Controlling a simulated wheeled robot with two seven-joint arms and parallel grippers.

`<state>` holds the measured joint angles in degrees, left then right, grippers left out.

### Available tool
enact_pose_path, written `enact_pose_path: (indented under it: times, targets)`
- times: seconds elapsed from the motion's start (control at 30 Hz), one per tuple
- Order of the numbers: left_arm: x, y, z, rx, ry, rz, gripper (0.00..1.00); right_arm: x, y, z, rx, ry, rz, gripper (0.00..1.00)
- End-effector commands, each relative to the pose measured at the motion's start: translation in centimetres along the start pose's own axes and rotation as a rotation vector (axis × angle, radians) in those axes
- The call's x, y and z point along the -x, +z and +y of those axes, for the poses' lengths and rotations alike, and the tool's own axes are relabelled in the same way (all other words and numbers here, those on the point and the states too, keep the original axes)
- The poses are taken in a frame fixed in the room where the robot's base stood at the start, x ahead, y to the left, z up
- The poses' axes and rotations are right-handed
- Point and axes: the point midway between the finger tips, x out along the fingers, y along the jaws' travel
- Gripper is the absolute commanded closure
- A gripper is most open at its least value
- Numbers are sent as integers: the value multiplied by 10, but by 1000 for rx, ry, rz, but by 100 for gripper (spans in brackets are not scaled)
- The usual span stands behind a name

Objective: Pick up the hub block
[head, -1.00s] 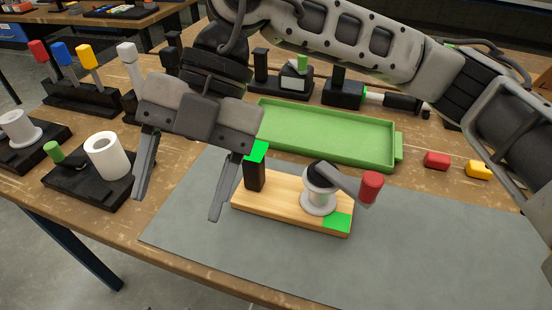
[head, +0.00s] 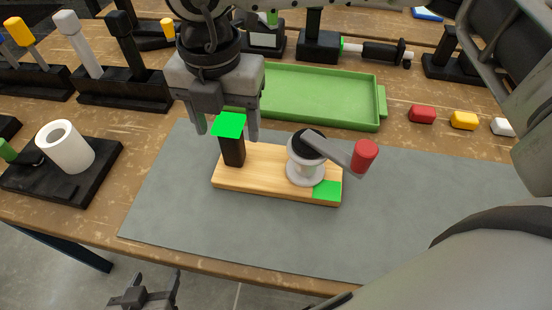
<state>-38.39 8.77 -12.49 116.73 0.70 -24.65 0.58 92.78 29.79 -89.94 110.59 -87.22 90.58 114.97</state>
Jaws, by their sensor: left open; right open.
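A wooden block (head: 262,185) lies on the grey mat. On it stand a dark upright post (head: 233,150) with a bright green top (head: 229,124), at its left end, and a white spool-shaped hub (head: 306,171) with a black cap and a grey crank arm ending in a red knob (head: 364,155). A green patch (head: 327,190) marks its right front corner. My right gripper (head: 225,130) is open, its fingers to either side of the post's green top, which partly covers the left finger. I cannot tell whether they touch. My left gripper (head: 143,290) is open and empty, low at the bottom edge.
A green tray (head: 320,95) lies behind the block. Red (head: 422,114), yellow (head: 463,120) and white (head: 502,126) pieces sit right of it. A black stand with a white roll (head: 66,148) is at left. The grey mat (head: 400,220) is mostly free.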

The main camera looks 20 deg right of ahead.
Motion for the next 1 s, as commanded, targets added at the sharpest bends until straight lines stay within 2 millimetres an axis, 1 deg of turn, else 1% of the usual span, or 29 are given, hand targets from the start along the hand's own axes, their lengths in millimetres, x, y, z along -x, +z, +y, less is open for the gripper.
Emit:
enact_pose_path:
  times: [0.17,0.27,0.4,0.53,0.7,0.73,0.93,0.97,1.0]
  targets:
    - [2,-10,0,4,-4,12,37,-12,2,0,-1,-2,2,36]
    - [4,-16,-1,7,-7,16,37,-27,5,0,-2,-2,3,36]
    - [3,-13,-2,7,-11,8,37,-47,5,0,0,-1,1,36]
    - [3,-12,-3,7,-13,5,37,-54,5,0,0,1,1,36]
    - [2,-11,-3,7,-13,6,37,-55,6,0,0,2,0,36]
    - [2,-11,-3,7,-13,6,37,-55,6,0,0,2,0,39]
    - [3,-11,-3,6,-13,6,37,-54,6,0,0,2,0,95]
    - [3,-11,-4,6,-13,5,37,-54,6,0,0,2,0,100]
    - [3,-11,-4,6,-13,5,37,-53,6,1,0,3,-1,100]
